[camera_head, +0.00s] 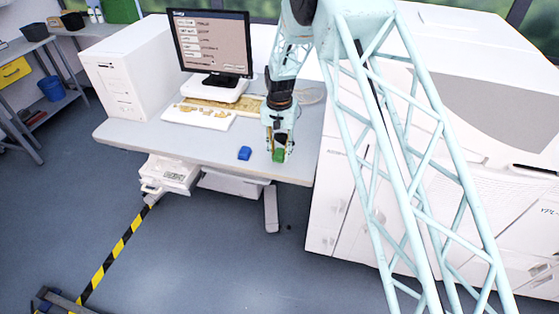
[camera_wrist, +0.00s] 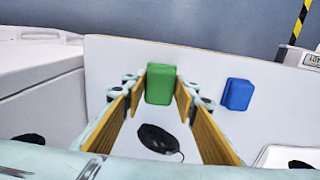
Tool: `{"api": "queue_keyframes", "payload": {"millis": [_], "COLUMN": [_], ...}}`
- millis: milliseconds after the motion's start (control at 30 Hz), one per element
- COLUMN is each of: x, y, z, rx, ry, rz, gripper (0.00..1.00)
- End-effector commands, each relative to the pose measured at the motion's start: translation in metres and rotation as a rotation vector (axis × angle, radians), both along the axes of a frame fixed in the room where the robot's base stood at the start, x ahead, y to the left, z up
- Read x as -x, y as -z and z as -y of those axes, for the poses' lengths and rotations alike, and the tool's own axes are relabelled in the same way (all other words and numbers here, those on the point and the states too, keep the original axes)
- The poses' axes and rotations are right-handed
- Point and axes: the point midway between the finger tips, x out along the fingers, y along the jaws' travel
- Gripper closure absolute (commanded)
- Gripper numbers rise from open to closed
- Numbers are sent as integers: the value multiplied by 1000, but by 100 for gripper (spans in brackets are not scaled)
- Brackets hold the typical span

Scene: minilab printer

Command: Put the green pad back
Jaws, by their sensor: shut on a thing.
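The green pad (camera_head: 279,155) is at the front right part of the desk, between the fingertips of my gripper (camera_head: 279,148). In the wrist view the green pad (camera_wrist: 160,84) is a small rounded block between the ends of the wooden-looking fingers of my gripper (camera_wrist: 160,92). My gripper is shut on it. The pad is at or just above the desktop; I cannot tell whether it touches. A blue pad (camera_head: 244,153) lies on the desk to the left of the green one, apart from it. It also shows in the wrist view (camera_wrist: 237,94).
A black mouse (camera_wrist: 160,141) lies on the desk under my gripper. A monitor (camera_head: 212,45), a keyboard (camera_head: 198,117) and a white box (camera_head: 128,75) stand on the desk (camera_head: 190,148). A large white machine (camera_head: 340,185) borders the desk on the right. The front left of the desktop is clear.

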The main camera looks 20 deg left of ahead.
Motion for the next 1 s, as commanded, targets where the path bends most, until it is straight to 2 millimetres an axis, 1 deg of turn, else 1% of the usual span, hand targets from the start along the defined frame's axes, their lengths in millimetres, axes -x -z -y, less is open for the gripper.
{"api": "queue_keyframes", "payload": {"millis": [367, 467, 733, 833, 1000], "x": [0, 0, 0, 0, 0], "y": [2, 7, 33, 37, 38], "z": [0, 0, 0, 0, 0], "rx": [0, 0, 0, -1, -1], "ry": [0, 0, 0, 0, 0], "rz": [1, 0, -1, 1, 1], "gripper": [83, 83, 83, 83, 83]}}
